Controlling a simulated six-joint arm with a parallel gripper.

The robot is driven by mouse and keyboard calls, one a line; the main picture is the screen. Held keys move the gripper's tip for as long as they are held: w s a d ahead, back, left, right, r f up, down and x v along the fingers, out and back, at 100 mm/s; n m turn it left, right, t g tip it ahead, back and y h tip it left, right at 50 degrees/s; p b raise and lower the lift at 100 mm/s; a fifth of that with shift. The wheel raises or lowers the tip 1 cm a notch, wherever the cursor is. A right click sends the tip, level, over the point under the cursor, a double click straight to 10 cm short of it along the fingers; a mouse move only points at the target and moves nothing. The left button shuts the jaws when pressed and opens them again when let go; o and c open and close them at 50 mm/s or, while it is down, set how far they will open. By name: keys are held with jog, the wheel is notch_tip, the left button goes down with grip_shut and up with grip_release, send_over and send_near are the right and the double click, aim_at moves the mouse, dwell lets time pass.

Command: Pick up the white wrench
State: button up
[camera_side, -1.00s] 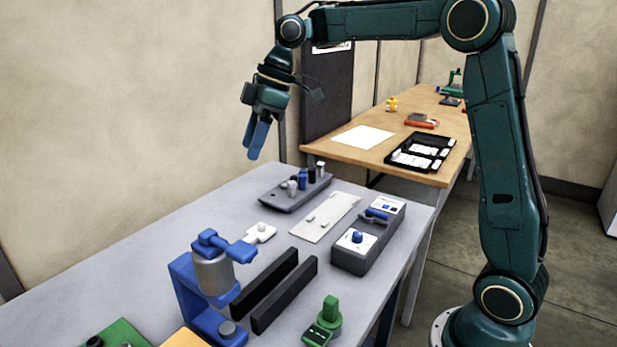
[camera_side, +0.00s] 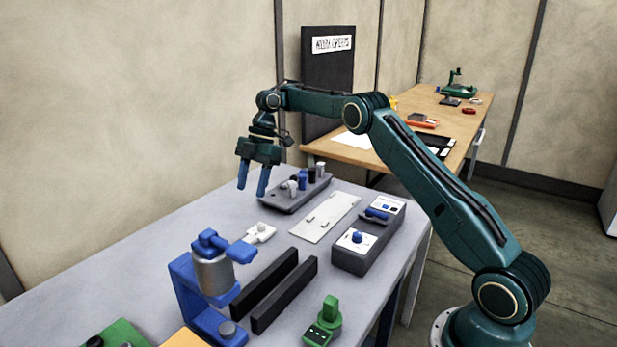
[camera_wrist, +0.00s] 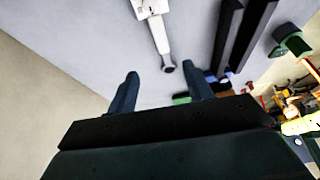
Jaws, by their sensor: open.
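The white wrench (camera_side: 260,232) lies on the grey table, left of two black bars in the side view. Its lower part is hidden behind the blue fixture there. In the wrist view the white wrench (camera_wrist: 156,32) runs down from a wide white end at the top edge to a grey rounded end. My gripper (camera_side: 252,191) is open and empty, above the table and beyond the wrench, fingers pointing down. In the wrist view the wrench's rounded end shows between the fingertips of my gripper (camera_wrist: 160,72), apart from both.
Two black bars (camera_side: 285,297) lie close to the right of the wrench. The blue fixture with a grey cylinder (camera_side: 213,275) stands at the front. A grey tray with small cylinders (camera_side: 285,201), a white plate (camera_side: 325,218) and a grey control box (camera_side: 352,260) are farther back.

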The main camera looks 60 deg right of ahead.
jog(key=shift+d+f, duration=0.3)
jog(key=shift+f, duration=0.3)
jog(key=shift+w+a+f, duration=0.1)
jog(key=shift+a+f, duration=0.05)
jog(key=shift+a, duration=0.1)
send_over(249, 238)
jog(key=shift+d+f, duration=0.15)
jog(key=shift+f, duration=3.65)
jog(key=shift+f, duration=0.1)
jog(key=shift+x, duration=2.5)
jog(key=shift+d, duration=0.15)
